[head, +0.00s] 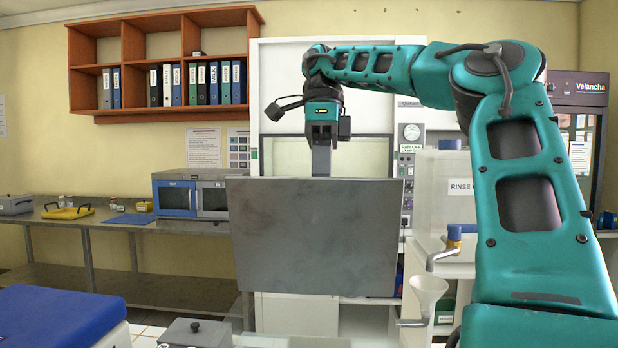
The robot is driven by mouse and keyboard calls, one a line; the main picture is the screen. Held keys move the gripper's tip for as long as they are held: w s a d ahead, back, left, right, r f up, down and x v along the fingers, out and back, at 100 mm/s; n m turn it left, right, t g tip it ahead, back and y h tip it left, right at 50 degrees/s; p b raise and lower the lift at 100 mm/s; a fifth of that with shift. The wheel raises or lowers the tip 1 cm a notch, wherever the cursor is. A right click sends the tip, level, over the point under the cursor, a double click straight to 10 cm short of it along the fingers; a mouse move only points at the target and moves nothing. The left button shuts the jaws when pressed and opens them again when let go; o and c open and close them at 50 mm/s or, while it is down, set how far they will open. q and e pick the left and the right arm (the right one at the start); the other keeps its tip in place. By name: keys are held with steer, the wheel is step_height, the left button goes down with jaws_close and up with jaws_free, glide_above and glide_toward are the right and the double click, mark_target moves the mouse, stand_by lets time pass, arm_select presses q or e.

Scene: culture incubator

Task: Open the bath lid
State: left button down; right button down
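A large flat grey metal panel (315,238), which looks like the bath lid, stands nearly upright in the middle of the head view. My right arm comes in from the right and reaches over to it. My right gripper (321,162) points down at the middle of the panel's top edge. Its fingertips end at or behind that edge, so I cannot tell whether they grip it or only touch it. The bath itself is not clearly visible; only grey surfaces show at the bottom edge below the panel. My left gripper is out of view.
A small grey lidded box with a knob (195,333) and a blue-topped box (55,318) are at the lower left. A white funnel (428,292) and a rinse tank (447,195) stand right of the panel. A microwave (190,195) sits on the left bench.

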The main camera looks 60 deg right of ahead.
steer(key=shift+w+d+f+g+y, duration=0.3)
steer(key=shift+d+f+y, duration=0.1)
steer(key=shift+d+f, duration=0.2)
steer(key=c, duration=1.5)
jaws_free()
steer(key=shift+c, duration=0.2)
steer(key=shift+o, duration=1.4)
steer(key=shift+w+d, duration=0.1)
steer(key=shift+d, duration=0.15)
steer(key=shift+o, duration=0.5)
steer(key=shift+a+r, duration=0.1)
steer(key=shift+r, duration=0.15)
steer(key=shift+a, duration=0.2)
